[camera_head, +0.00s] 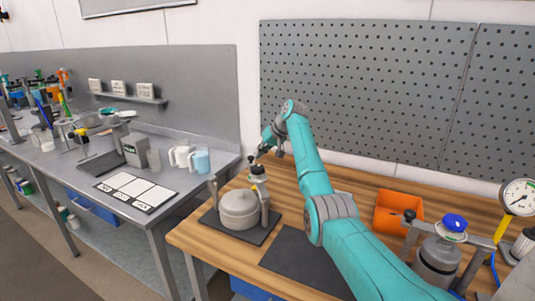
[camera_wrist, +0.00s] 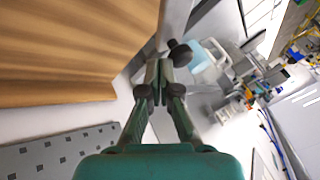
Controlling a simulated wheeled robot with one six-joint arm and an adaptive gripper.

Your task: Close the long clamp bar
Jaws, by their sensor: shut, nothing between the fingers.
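A pale lidded drum (camera_head: 240,208) stands on a dark mat on the wooden bench, with an upright post on each side. Its clamp hardware (camera_head: 258,170), with dark knobs, rises at the back right. I cannot tell the long clamp bar apart for certain in the head view. In the wrist view a grey bar (camera_wrist: 174,22) with a black knob (camera_wrist: 180,54) lies just beyond my fingertips. My gripper (camera_wrist: 158,72) is shut and empty close to that knob; contact is unclear. In the head view my gripper (camera_head: 263,147) is above and behind the drum.
An orange bin (camera_head: 398,211), a second drum (camera_head: 438,258) with a blue knob and a gauge (camera_head: 518,197) stand at the right. A pegboard (camera_head: 365,85) rises behind the bench. A grey side table (camera_head: 150,220) with jugs stands left across a gap.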

